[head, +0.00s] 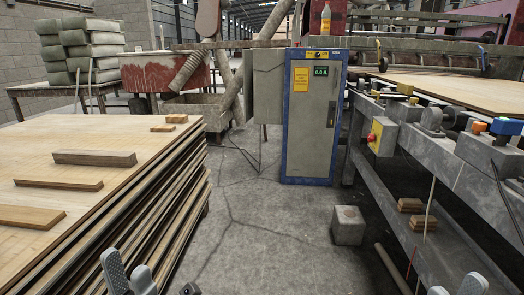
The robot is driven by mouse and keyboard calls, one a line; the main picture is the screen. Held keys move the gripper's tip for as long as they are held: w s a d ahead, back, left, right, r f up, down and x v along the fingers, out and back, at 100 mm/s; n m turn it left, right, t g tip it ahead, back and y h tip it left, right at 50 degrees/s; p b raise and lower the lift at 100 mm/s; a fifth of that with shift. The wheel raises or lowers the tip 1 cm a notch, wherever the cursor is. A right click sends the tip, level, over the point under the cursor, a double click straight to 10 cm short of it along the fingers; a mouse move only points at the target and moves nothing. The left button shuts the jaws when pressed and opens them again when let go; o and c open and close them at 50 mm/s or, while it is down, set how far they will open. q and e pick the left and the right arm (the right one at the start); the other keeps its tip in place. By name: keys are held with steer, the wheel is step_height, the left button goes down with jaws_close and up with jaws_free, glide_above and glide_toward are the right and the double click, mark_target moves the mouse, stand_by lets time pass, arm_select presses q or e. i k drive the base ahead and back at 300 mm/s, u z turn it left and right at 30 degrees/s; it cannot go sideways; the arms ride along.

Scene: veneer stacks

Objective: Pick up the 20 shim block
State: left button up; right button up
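Several wooden blocks lie on the veneer stack (110,130) at the left. A dark brown block (94,158) lies near its middle, with a thinner brown strip (58,185) and a lighter tan block (30,217) nearer. Two small blocks (170,123) lie at its far right corner. I cannot read any number on them, so I cannot tell which is the 20 shim block. My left gripper (128,270) shows at the bottom edge, fingers apart, in front of the stack. My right gripper (455,289) barely shows at the bottom right, fingers apart. Neither visibly holds anything.
A grey concrete cube (348,226) sits on the floor. A steel machine frame (440,165) runs along the right, with small wooden pieces (424,222) on its lower shelf. The cracked floor between is mostly clear.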

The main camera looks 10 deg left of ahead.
mark_target(156, 128)
steer(key=i, duration=2.45)
steer(key=u, duration=1.5)
